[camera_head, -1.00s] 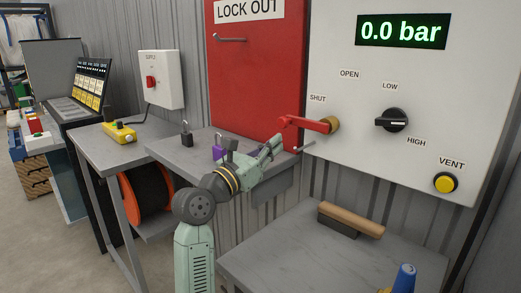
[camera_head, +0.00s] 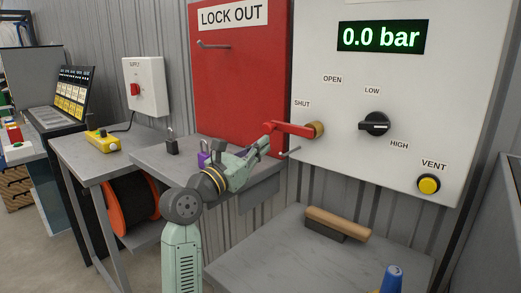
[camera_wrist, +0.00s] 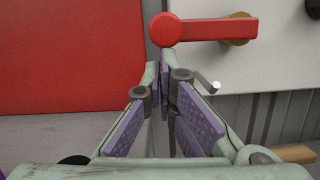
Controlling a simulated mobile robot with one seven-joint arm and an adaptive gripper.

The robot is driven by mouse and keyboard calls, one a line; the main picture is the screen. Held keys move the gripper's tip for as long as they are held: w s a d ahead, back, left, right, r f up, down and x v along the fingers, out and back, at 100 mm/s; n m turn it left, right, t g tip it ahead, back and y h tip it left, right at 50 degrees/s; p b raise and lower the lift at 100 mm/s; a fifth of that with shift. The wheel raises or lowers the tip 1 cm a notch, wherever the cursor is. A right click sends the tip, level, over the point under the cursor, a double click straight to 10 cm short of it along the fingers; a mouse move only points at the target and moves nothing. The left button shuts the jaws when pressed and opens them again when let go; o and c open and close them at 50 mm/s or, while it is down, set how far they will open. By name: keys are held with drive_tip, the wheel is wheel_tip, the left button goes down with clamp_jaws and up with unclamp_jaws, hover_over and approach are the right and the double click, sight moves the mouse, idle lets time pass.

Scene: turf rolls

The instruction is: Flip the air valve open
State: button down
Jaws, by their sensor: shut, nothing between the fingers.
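The air valve is a red lever (camera_head: 290,130) on a brass stem (camera_head: 318,130) on the white panel (camera_head: 445,110). The lever points left, level, beside the SHUT label (camera_head: 302,104); the OPEN label (camera_head: 332,79) is above right. The display (camera_head: 380,37) reads 0.0 bar. In the wrist view the lever (camera_wrist: 215,29) lies above and beyond my fingertips. My gripper (camera_wrist: 162,68) is shut and empty, its purple-padded fingers together. In the head view my gripper (camera_head: 262,146) is just below the lever's free end; I cannot tell whether they touch.
A red LOCK OUT board (camera_head: 235,85) is behind my gripper. A small metal peg (camera_head: 289,153) sticks out below the lever. A black knob (camera_head: 375,124) and yellow VENT button (camera_head: 429,184) are to the right. A wooden-handled brush (camera_head: 338,223) lies on the lower bench (camera_head: 300,265).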

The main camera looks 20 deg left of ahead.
drive_tip(key=shift+a+r+m, duration=0.1)
drive_tip(key=shift+r+m, duration=0.15)
drive_tip(key=shift+m, duration=0.15)
drive_tip(key=r+m+b, duration=0.1)
drive_tip(key=m+h+b, duration=0.1)
drive_tip(key=r+m+b, duration=0.1)
drive_tip(key=m, duration=0.1)
drive_tip(key=shift+w+a+r+g, duration=0.1)
drive_tip(key=shift+a+r+g, duration=0.15)
drive_tip(key=shift+r+g, duration=0.15)
wheel_tip(320, 180, up, 9)
drive_tip(key=m+g+h, duration=0.2)
drive_tip(key=m+g, duration=0.1)
drive_tip(key=m, duration=0.9)
hover_over(263, 130)
drive_tip(key=s+d, duration=0.2)
drive_tip(key=shift+s+d+r+m+g, duration=0.15)
drive_tip(key=shift+s+d+r+m, duration=0.1)
drive_tip(key=shift+d+m, duration=0.3)
drive_tip(key=shift+s+d+r+m+g, duration=0.1)
drive_tip(key=shift+d+r+m, duration=0.1)
drive_tip(key=shift+d+m, duration=0.35)
drive_tip(key=shift+s+d+r+m+g, duration=0.2)
drive_tip(key=shift+d+r+m, duration=0.1)
drive_tip(key=shift+m, duration=0.4)
drive_tip(key=shift+s, duration=0.1)
